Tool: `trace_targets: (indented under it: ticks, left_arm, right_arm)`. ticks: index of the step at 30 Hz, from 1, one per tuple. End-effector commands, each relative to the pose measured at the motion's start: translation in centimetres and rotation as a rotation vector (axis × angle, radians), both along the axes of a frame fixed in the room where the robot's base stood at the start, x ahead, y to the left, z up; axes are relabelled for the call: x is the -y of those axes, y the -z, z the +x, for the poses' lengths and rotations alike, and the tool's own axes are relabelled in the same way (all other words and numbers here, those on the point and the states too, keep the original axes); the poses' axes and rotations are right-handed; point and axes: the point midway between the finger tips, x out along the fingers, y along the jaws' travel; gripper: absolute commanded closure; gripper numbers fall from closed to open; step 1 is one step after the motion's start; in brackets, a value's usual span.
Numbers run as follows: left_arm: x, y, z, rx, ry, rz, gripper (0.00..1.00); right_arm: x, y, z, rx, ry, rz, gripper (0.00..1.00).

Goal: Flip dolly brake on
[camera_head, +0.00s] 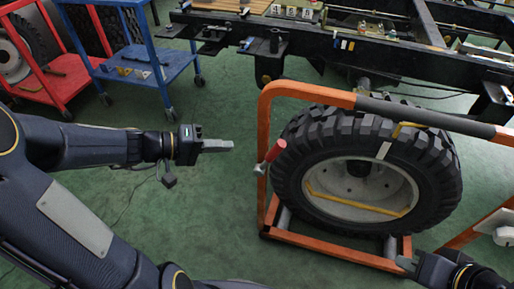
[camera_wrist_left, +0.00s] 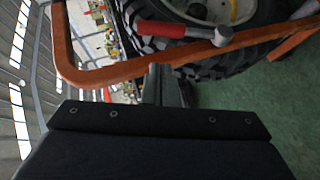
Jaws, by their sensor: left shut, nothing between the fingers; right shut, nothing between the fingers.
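The dolly is an orange tube frame (camera_head: 265,130) around a big black tyre (camera_head: 440,170). A lever with a red grip (camera_head: 272,154) and a pale end, apparently the brake, sits at the frame's left post, its grip slanting up to the right. In the left wrist view the red grip (camera_wrist_left: 172,30) and its grey end lie above the fingertips. My left gripper (camera_head: 230,145) is shut and empty, left of the lever with a gap; its fingers also show in the left wrist view (camera_wrist_left: 158,72). My right gripper (camera_head: 406,263) is shut and empty by the frame's lower front corner.
A black vehicle chassis (camera_head: 400,52) with small parts on it runs across the back. A blue cart (camera_head: 150,70) and a red cart (camera_head: 55,85) stand at the upper left. Green floor (camera_head: 215,200) is clear between my left arm and the dolly.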

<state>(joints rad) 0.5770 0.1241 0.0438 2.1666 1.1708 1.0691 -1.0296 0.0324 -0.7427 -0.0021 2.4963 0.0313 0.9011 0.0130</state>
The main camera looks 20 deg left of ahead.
Motion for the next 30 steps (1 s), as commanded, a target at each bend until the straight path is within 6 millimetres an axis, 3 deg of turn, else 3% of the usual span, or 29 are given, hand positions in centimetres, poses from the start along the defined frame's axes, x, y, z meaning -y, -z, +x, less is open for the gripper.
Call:
trace_targets:
  ticks: [7, 21, 30]
  left_arm:
    - [0.6, 0.3, 0.4, -0.001, 0.003, -0.002, 1.0]
    - [6.7, 2.9, 4.4, -0.002, 0.004, -0.001, 1.0]
    - [7.9, 3.3, 5.3, -0.002, 0.0, 0.001, 1.0]
  right_arm:
    - [0.0, 0.2, 0.0, 0.0, 0.0, 0.0, 1.0]
    - [0.0, 2.2, 0.0, 0.0, 0.0, 0.0, 1.0]
    - [0.0, 2.4, 0.0, 0.0, 0.0, 0.0, 1.0]
